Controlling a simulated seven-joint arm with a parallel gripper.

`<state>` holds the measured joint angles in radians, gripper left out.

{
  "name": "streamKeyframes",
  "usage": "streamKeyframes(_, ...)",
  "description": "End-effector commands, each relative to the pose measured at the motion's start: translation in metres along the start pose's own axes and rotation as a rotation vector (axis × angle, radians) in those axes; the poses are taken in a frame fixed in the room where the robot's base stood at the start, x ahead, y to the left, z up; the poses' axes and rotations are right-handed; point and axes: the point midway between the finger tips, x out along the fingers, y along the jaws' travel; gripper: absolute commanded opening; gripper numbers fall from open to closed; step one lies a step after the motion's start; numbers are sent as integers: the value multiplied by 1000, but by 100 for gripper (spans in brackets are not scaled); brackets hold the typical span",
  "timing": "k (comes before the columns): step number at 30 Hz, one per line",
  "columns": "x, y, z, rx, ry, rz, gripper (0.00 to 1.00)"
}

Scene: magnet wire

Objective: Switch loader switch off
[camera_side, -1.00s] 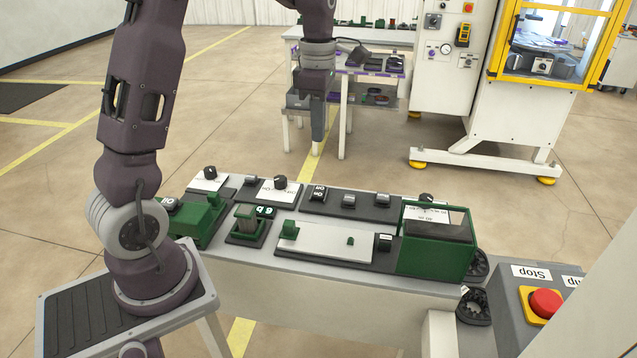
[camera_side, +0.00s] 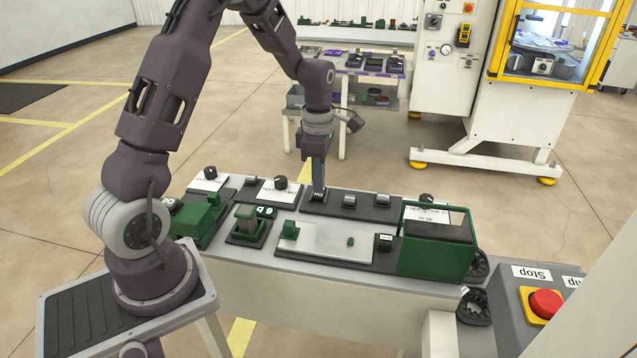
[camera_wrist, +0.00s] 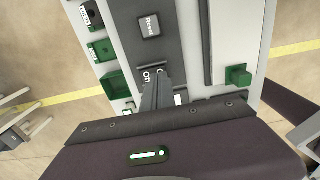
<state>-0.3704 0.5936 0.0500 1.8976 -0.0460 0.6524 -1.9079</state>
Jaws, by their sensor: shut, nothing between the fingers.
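A dark rocker switch with white "On" lettering (camera_side: 317,197) sits at the left end of a dark panel (camera_side: 333,207) on the bench. No legible label tells whether it is the loader switch. My gripper (camera_side: 318,188) is shut and empty, pointing down with its tips right at this switch. Whether they touch it is unclear. In the wrist view, my gripper (camera_wrist: 160,84) partly covers the switch, and its "On" lettering (camera_wrist: 147,76) shows beside the fingertips.
Two more grey switches (camera_side: 349,200) (camera_side: 383,200) are to the right on the panel. A green box (camera_side: 437,252) stands at the right. In front lies a white plate (camera_side: 325,242) with green blocks. A black knob (camera_side: 281,182) is close on the left.

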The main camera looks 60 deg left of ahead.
Motion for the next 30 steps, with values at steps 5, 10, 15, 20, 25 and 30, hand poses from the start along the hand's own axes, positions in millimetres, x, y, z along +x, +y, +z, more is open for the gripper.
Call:
streamKeyframes(5, 11, 0, 0, -1, -1, -1, 0)
streamKeyframes(10, 12, 0, 0, -1, -1, -1, 0)
streamKeyframes(15, 15, -2, 0, 2, 1, -3, 0)
streamKeyframes(20, 24, -7, 0, 2, 1, -5, 0)
streamKeyframes(25, 25, -9, 0, 4, 2, -9, 0)
streamKeyframes(30, 24, -5, 0, 3, 3, -10, 0)
